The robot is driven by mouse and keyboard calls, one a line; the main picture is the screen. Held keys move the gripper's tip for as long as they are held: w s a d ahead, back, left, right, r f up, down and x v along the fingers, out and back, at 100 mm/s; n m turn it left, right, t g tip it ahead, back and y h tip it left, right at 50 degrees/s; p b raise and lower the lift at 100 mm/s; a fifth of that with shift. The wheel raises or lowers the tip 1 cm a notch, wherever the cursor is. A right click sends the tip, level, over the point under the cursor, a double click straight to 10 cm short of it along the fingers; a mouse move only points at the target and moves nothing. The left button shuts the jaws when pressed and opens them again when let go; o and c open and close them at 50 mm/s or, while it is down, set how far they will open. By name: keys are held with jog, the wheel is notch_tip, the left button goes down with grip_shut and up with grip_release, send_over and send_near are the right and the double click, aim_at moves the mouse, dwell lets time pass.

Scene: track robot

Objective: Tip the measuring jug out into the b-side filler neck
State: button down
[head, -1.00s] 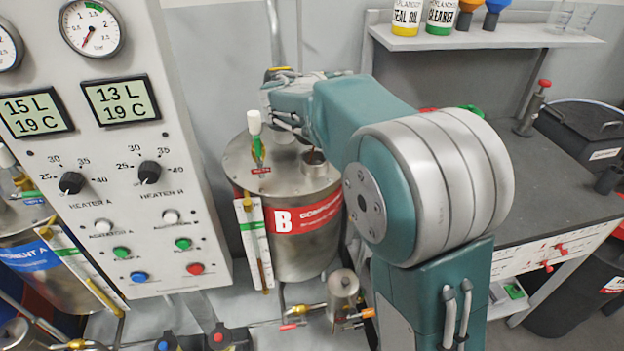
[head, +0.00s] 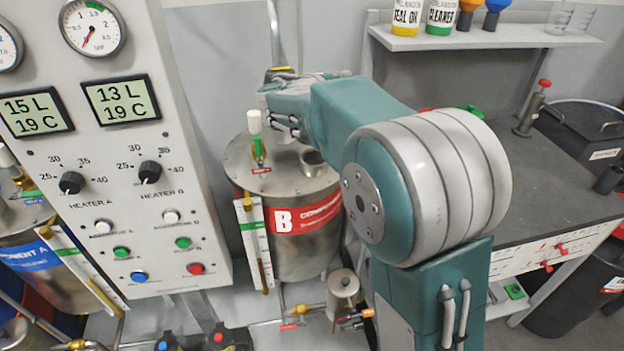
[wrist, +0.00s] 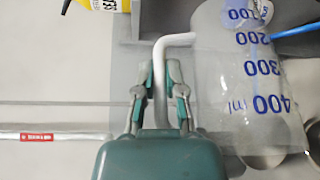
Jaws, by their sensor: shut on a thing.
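The clear measuring jug (wrist: 235,85) has blue marks from 100 to 400 ml and fills the right of the wrist view. The 400 mark is lowest in that picture. My gripper (wrist: 160,85) is shut on its pale handle (wrist: 160,75). I cannot make out liquid in the jug. In the head view my gripper (head: 280,118) is above and behind the lid of the steel B tank (head: 300,245). The open filler neck (head: 313,162) stands on that lid, to the right of the gripper. My arm hides the jug there.
A white-topped valve (head: 255,135) stands on the B tank lid, left of the neck. The control panel (head: 140,220) is close on the left. A dark bench (head: 550,190) and a shelf (head: 490,37) with containers are on the right.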

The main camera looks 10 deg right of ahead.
jog(key=d+y, duration=0.1)
jog(key=d+f+g, duration=0.1)
jog(key=d, duration=0.1)
jog(key=w+d+f+m+y, duration=0.1)
jog(key=d, duration=0.1)
jog(key=shift+w+f+g+y, duration=0.1)
jog(key=shift+f+g+y, duration=0.05)
jog(key=shift+g+y, duration=0.2)
jog(key=w+d+f+m+g+y+b, duration=0.2)
jog(key=d+y+b, duration=0.5)
jog(key=y, duration=0.5)
jog(key=shift+w+d+f+m+g+y, duration=0.4)
jog(key=shift+d+f+m+g, duration=0.4)
jog(key=shift+d+f+g, duration=0.6)
jog(key=shift+a+b, duration=0.15)
jog(key=shift+b, duration=0.15)
